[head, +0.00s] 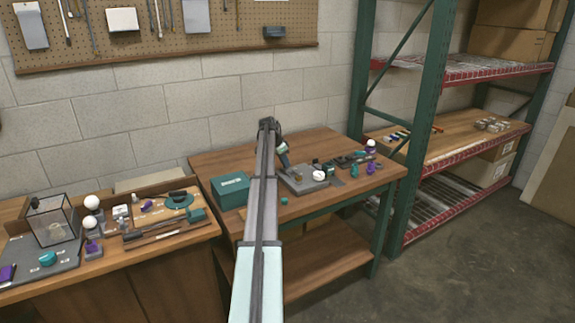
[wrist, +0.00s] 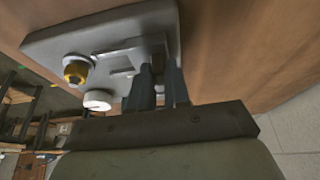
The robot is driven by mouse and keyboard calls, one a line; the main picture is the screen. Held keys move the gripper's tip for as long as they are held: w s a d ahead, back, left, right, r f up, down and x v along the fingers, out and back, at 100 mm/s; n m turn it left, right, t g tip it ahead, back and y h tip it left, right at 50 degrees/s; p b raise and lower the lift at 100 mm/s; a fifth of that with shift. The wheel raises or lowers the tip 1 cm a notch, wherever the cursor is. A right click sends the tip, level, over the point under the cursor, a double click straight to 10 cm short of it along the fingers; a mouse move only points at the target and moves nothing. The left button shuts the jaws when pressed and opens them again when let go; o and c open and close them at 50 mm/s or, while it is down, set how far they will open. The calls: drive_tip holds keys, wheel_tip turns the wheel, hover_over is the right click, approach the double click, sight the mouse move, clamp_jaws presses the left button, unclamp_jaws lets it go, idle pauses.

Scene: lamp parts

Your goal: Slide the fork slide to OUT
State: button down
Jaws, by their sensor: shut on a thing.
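The fork slide (wrist: 128,58) appears as a pale metal piece over slots in the plate, running to between my fingers. My gripper (wrist: 161,74) is shut on it; the fingers hide the gripped part. In the head view my gripper (head: 286,166) reaches down to the plate's left part. A brass knob (wrist: 76,68) and a white round part (wrist: 98,100) stand beside the slide. OUT marking cannot be read.
A teal box (head: 229,190) stands left of the plate. Small teal and purple parts (head: 371,168) lie to its right, near a dark tray (head: 352,158). A green shelf post (head: 418,130) rises at the table's right. The table front is mostly clear.

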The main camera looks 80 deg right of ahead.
drive_tip(key=shift+w+d, duration=0.15)
drive_tip(key=shift+d, duration=0.1)
drive_tip(key=c, duration=1.1)
unclamp_jaws()
drive_tip(key=shift+a, duration=0.1)
drive_tip(key=v, duration=1.3)
drive_tip(key=shift+a+r, duration=0.2)
drive_tip(key=shift+r, duration=0.1)
